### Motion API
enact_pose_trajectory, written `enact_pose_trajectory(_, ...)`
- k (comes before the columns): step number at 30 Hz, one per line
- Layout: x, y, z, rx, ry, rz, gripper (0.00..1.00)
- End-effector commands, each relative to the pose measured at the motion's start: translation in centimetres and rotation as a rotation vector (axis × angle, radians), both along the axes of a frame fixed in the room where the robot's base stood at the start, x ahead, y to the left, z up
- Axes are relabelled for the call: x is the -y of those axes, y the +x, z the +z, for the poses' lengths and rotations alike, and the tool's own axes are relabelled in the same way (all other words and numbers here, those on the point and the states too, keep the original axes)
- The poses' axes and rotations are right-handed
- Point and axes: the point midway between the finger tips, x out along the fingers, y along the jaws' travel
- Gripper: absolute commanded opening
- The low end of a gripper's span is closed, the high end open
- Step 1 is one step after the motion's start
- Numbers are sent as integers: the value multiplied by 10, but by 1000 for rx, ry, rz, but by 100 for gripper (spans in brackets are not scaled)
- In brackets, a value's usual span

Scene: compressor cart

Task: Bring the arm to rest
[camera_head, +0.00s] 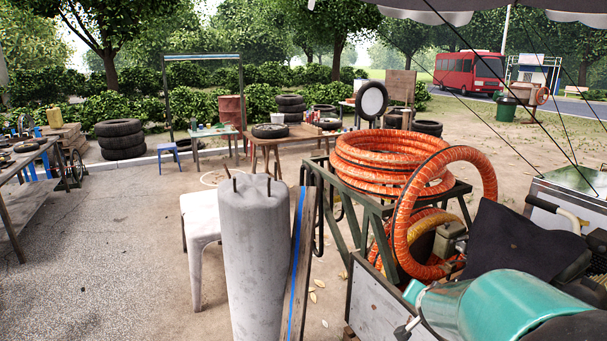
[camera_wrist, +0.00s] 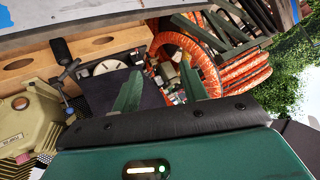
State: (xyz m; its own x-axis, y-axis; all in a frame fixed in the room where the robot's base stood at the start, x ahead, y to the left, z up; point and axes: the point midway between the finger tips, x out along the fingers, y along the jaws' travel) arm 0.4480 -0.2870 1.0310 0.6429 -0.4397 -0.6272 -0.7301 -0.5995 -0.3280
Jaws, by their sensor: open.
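My gripper (camera_wrist: 160,71) shows in the wrist view, with its two dark green fingers apart and nothing between them. Its green body with a lit strip fills the bottom of that view. Beyond the fingers are coiled orange hose (camera_wrist: 186,47), a dark flat piece (camera_wrist: 108,92) and a round gauge (camera_wrist: 109,67).
A grey concrete post (camera_head: 254,255) with rods on top stands left of the cart, beside a white stool (camera_head: 201,219) and a blue-edged board (camera_head: 300,250). Cables cross the upper right. Open paving (camera_head: 95,265) lies at the left.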

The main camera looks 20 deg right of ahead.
Motion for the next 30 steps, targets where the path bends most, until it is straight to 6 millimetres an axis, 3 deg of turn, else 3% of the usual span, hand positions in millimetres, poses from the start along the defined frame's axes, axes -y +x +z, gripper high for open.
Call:
enact_pose_trajectory(1, -32, 2, 14, -13, 13, 84, 43)
enact_pose_trajectory(3, -73, -1, 27, -52, 27, 196, 43)
enact_pose_trajectory(8, -159, -26, 52, -150, 24, 443, 43)
enact_pose_trajectory(12, -220, -65, 68, -252, -16, 642, 43)
enact_pose_trajectory(15, -253, -99, 75, -331, -63, 765, 43)
enact_pose_trajectory(21, -284, -151, 79, -449, -142, 905, 43)
enact_pose_trajectory(30, -287, -161, 78, -477, -157, 926, 43)
